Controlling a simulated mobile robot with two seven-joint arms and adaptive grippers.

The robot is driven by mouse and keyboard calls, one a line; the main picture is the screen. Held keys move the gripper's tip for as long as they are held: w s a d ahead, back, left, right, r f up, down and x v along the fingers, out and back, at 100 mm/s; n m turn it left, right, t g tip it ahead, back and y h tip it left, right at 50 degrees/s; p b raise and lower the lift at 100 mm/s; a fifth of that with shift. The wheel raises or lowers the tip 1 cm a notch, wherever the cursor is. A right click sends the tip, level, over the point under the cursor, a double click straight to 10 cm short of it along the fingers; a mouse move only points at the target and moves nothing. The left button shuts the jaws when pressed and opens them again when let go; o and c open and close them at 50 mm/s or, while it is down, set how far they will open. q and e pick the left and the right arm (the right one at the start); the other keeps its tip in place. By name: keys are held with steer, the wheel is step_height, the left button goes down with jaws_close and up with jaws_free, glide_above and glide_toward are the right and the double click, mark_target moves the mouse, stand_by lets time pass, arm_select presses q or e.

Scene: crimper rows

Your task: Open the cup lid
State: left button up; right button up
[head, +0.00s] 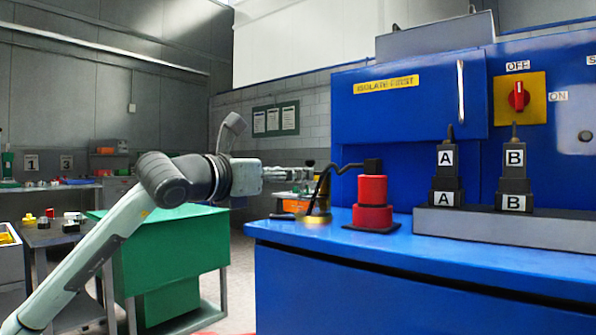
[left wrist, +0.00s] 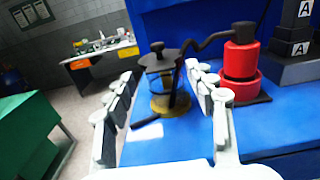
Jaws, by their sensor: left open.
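A glass cup with a brass-coloured base (head: 316,219) stands at the left end of the blue bench. In the left wrist view the cup (left wrist: 172,103) has a dark lid (left wrist: 160,60) with a knob, resting on its top, and a dark handle on its right side. My left gripper (head: 312,173) points toward the cup from the left at about the height of its upper part. In the left wrist view the gripper (left wrist: 160,76) is open, its fingers spread to either side of the cup, and empty. Contact with the lid cannot be told. My right gripper is out of view.
A red cylinder device (head: 372,200) with a bent black arm stands close to the cup's right. Black blocks marked A (head: 446,180) and B (head: 514,182) stand farther right. A green cart (head: 172,255) is at left. The blue bench top (head: 275,231) is clear in front.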

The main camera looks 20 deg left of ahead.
mark_target(311, 167)
arm_select(q)
steer(key=shift+p+x, duration=0.3)
steer(key=shift+x, duration=1.65)
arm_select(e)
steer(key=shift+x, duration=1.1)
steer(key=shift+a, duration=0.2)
arm_select(q)
steer(key=shift+s, duration=0.2)
jaws_close()
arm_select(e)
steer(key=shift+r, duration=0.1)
